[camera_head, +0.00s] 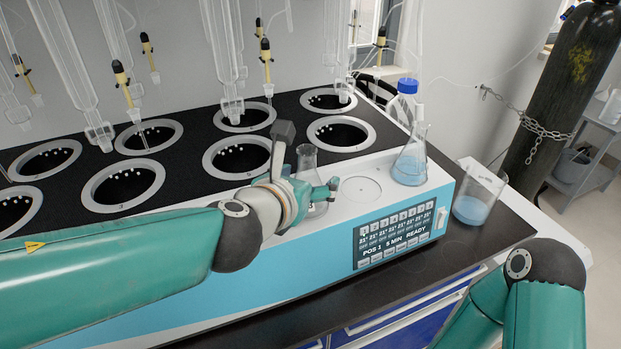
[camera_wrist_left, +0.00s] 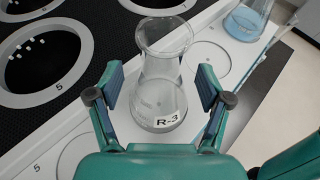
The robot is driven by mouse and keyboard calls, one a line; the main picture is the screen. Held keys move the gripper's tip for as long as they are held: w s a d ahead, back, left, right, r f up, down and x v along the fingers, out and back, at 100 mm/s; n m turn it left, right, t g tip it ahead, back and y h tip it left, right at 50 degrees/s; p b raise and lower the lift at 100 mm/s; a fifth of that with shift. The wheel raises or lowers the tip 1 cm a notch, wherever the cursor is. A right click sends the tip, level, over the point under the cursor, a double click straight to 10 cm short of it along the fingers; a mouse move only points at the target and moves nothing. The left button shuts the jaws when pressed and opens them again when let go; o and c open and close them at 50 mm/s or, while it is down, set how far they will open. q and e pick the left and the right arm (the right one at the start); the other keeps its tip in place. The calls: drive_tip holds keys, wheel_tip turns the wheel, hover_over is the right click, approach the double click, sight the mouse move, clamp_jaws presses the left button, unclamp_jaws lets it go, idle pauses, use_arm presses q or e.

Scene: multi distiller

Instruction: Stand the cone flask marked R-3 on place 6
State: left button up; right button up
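The clear, empty cone flask marked R-3 (camera_wrist_left: 160,75) shows its label toward me in the left wrist view. It stands upright on the white ledge, between two marked circles. In the head view the flask (camera_head: 307,163) is partly hidden by my left gripper (camera_head: 316,194). In the left wrist view my left gripper (camera_wrist_left: 160,95) has its fingers on both sides of the flask, with gaps visible, so it is open. The right-hand ledge circle (camera_head: 362,190), apparently place 6, is bare; it also shows in the left wrist view (camera_wrist_left: 207,62). My right gripper is not in view.
A flask with blue liquid (camera_head: 409,168) stands right of the bare circle, with a blue-capped bottle (camera_head: 406,88) behind. A beaker of blue liquid (camera_head: 475,207) stands on the dark bench. Black heating wells (camera_head: 240,157) line the back, glass tubes hanging above.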

use_arm(q)
drive_tip(key=shift+r, duration=0.1)
drive_tip(key=shift+s+a+r, duration=0.15)
drive_tip(key=shift+s+r, duration=0.1)
drive_tip(key=shift+s, duration=0.15)
drive_tip(key=p+v, duration=0.3)
drive_tip(key=v, duration=0.8)
drive_tip(key=shift+f, duration=0.15)
